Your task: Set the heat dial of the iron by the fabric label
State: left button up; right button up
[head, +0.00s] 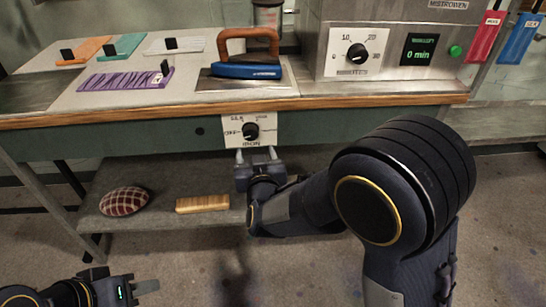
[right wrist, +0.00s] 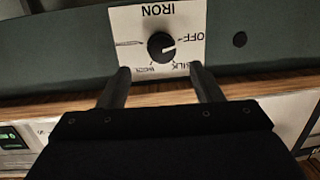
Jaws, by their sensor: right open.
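The iron (head: 246,71), blue with an orange-brown handle, rests on a plate on the table. Its heat dial (head: 250,131) is a black knob on a white panel on the table's front edge. In the right wrist view the dial (right wrist: 161,47) appears upside down, with OFF, SILK and WOOL readable; its white mark points right, toward the OFF and SILK side. My right gripper (head: 258,157) is open, its fingers apart just short of the knob, not touching it. A purple striped cloth (head: 120,81) bears a small pale label (head: 156,79), unreadable here. My left gripper (head: 128,286) is low at left, its jaws unclear.
Orange (head: 84,51), teal (head: 124,46) and white (head: 190,45) pieces lie at the back left. A machine with a dial and timer (head: 420,49) stands at right. A checked cushion (head: 124,201) and wooden block (head: 202,203) lie on the lower shelf.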

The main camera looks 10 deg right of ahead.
aim_at(251, 137)
jog(key=shift+n+t, duration=0.3)
jog(key=shift+t, duration=0.4)
jog(key=w, duration=0.2)
jog(key=w+b, duration=0.1)
jog(key=w, duration=0.2)
jog(key=w+f, duration=0.1)
jog(key=w, duration=0.1)
jog(key=shift+w+a+b, duration=0.3)
jog(key=shift+w+a, duration=0.05)
jog(key=shift+a, duration=0.05)
pick_arm(q)
jog(key=f, duration=0.2)
jog(key=shift+w+d+f, duration=0.25)
jog(key=shift+d+f, duration=0.1)
pick_arm(e)
jog(key=c, duration=1)
pick_arm(q)
jog(key=shift+f, duration=0.15)
